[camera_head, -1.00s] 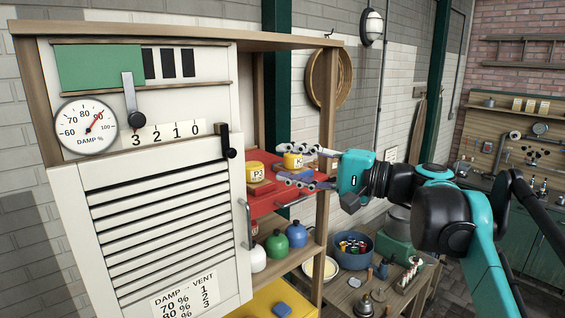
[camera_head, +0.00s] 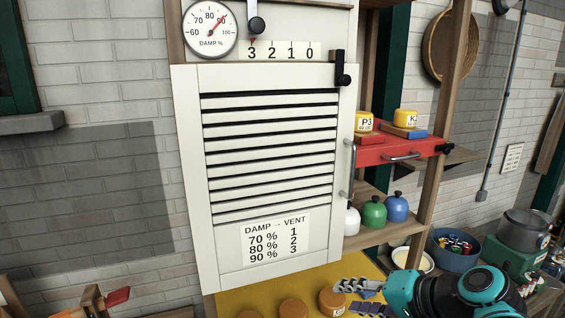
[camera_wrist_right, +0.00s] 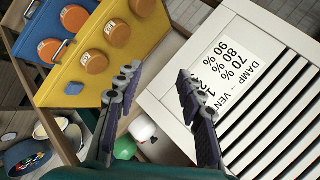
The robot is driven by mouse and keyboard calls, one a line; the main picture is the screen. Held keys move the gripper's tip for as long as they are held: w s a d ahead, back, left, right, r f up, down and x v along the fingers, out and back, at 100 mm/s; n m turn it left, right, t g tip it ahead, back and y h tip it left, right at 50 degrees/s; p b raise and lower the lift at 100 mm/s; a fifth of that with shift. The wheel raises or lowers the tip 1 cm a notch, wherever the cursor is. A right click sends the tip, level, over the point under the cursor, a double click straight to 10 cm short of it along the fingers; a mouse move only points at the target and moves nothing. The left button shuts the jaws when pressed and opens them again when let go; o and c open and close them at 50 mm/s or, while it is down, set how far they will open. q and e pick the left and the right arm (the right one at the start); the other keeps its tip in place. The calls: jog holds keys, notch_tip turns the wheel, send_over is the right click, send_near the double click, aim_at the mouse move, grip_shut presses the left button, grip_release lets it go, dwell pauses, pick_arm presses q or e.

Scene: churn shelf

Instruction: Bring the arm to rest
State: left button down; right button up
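My right gripper (camera_head: 362,298) is at the lower right of the head view, in front of the shelf's lower part. In the right wrist view my right gripper (camera_wrist_right: 155,88) has its two fingers spread apart, with nothing held between them. Beyond the fingers lie the white louvred door (camera_wrist_right: 235,95) and a yellow surface (camera_wrist_right: 90,75) with orange-brown round lids. My left gripper does not show in either view.
The cabinet's louvred door (camera_head: 205,245) stands beside a red drawer (camera_head: 372,155) bearing two yellow-topped items. White, green (camera_head: 373,213) and blue bottles stand on the shelf below. A blue tub (camera_head: 456,258) is at the right.

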jog(key=s+d+f+n+h+b, duration=0.1)
jog(key=f+b, duration=0.4)
jog(key=f, duration=0.7)
jog(key=s+d+f+n+h+b, duration=0.1)
jog(key=s+f+n+h+b, duration=0.2)
jog(key=f, duration=0.9)
jog(key=s+d+f+n+h+b, duration=0.1)
jog(key=s+f+b, duration=0.4)
jog(key=f, duration=0.8)
jog(key=shift+d+n+g+h+b, duration=0.35)
jog(key=shift+n+h+b, duration=0.15)
jog(key=shift+h+b, duration=0.55)
